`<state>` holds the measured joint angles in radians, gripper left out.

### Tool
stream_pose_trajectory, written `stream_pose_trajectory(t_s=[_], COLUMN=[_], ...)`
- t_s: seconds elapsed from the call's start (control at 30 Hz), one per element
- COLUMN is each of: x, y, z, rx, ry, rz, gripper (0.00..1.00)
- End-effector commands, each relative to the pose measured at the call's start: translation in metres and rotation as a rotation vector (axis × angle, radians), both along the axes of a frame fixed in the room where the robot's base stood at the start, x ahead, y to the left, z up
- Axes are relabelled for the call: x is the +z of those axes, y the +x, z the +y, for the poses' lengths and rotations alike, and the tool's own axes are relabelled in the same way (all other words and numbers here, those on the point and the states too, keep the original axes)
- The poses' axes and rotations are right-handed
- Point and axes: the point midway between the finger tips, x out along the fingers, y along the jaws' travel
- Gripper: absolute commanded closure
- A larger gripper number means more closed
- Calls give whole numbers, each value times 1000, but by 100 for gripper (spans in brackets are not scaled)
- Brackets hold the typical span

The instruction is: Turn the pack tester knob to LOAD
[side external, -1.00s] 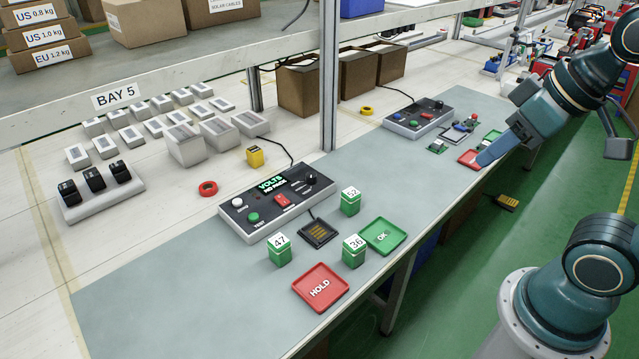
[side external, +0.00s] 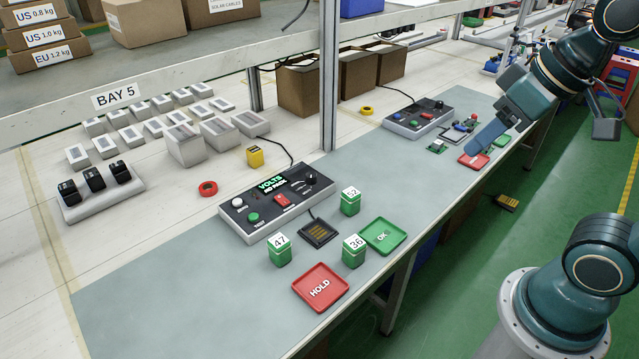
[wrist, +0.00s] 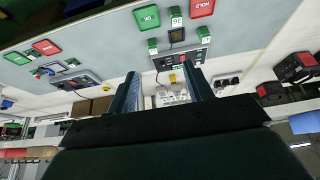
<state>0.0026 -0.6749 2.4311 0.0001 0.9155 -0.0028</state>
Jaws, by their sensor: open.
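The pack tester (side external: 276,202) is a dark panel on the bench, with a display reading VOLTS, a white button, a green TEST button, a red switch and a dark knob (side external: 310,179) at its right end. I cannot read the knob's setting. In the wrist view the tester (wrist: 183,60) appears upside down, beyond my fingers. My gripper (side external: 488,143) hangs over the far right of the bench, well away from the tester. In the wrist view my gripper (wrist: 165,88) has its two fingers wide apart with nothing between them.
Green packs (side external: 279,251) marked 47, 36 and 52 stand around a dark slotted cradle (side external: 318,233). A red HOLD tray (side external: 320,287) and a green OK tray (side external: 383,236) lie at the front. A metal post (side external: 328,85) rises behind the tester. A second panel (side external: 418,118) sits farther back.

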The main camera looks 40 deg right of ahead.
Motion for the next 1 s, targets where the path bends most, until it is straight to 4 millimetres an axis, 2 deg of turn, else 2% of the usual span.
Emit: stream_pose_trajectory(t_s=[0.23,0.5,0.77,1.0], x=[21,35,35,24], y=[45,103,161,216], z=[-2,-4,-8,-12], rx=[-1,-1,-2,-2], ry=[-2,-4,-6,-6], rz=[50,108,163,214], gripper=[49,49,49,49])
